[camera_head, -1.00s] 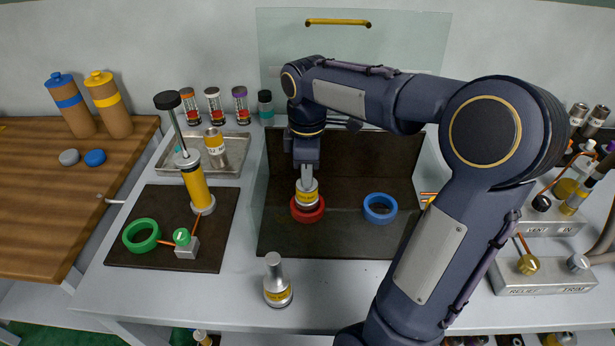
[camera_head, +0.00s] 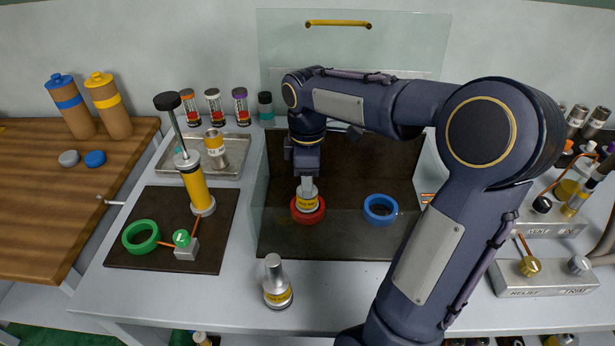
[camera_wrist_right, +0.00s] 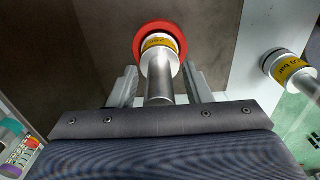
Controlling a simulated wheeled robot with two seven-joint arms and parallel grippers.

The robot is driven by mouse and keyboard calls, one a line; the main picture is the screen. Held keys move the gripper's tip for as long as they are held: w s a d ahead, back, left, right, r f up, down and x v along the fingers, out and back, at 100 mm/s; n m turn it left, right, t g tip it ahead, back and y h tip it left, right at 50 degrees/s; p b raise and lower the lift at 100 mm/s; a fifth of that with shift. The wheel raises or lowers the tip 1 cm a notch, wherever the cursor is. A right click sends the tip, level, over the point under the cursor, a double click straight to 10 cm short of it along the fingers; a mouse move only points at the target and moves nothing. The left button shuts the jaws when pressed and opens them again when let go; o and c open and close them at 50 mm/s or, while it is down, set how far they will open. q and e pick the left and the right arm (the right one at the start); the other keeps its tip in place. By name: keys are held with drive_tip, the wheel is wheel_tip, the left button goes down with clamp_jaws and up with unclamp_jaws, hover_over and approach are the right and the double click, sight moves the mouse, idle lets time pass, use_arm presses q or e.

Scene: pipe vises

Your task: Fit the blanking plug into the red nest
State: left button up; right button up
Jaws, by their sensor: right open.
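A silver plug with a yellow band (camera_head: 308,203) stands upright within the red ring-shaped nest (camera_head: 299,217). In the right wrist view, the plug's yellow band (camera_wrist_right: 160,44) is inside the red ring (camera_wrist_right: 182,46), and its bare metal stem points toward my gripper. My right gripper (camera_wrist_right: 160,85) is open, with one finger on each side of the stem and a gap on both sides. In the head view, the right gripper (camera_head: 306,180) is directly above the nest and partly hides the stem. How deep the plug sits is hidden. My left gripper is not in view.
A blue ring nest (camera_head: 380,208) lies right of the red one on the dark plate. Another silver banded plug (camera_head: 277,283) stands on the bench in front. A green ring (camera_head: 141,237) and a yellow pump cylinder (camera_head: 195,187) are left. A glass shield (camera_head: 400,40) stands behind.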

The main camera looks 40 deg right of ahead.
wheel_tip(320, 180, up, 8)
drive_tip(key=shift+f+p, duration=0.15)
drive_tip(key=shift+p, duration=0.25)
idle(0.5)
